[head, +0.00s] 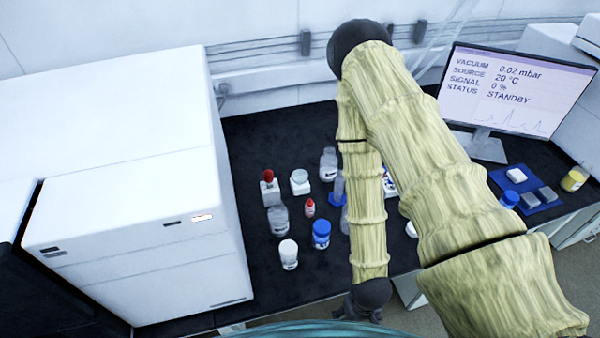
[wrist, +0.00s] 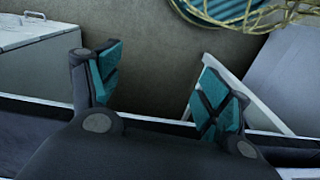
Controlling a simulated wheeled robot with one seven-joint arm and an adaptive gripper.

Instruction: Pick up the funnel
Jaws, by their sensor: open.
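I cannot make out a funnel in either view; my arm hides part of the bench in the head view. Beyond the fingers are the floor and pale cabinet panels.
Several bottles stand on the dark bench (head: 250,145), including a blue-capped bottle (head: 321,234), a white-capped bottle (head: 288,254) and a small red-capped bottle (head: 310,207). A white instrument (head: 130,190) stands left. A monitor (head: 510,90) and blue mat (head: 545,207) are right.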

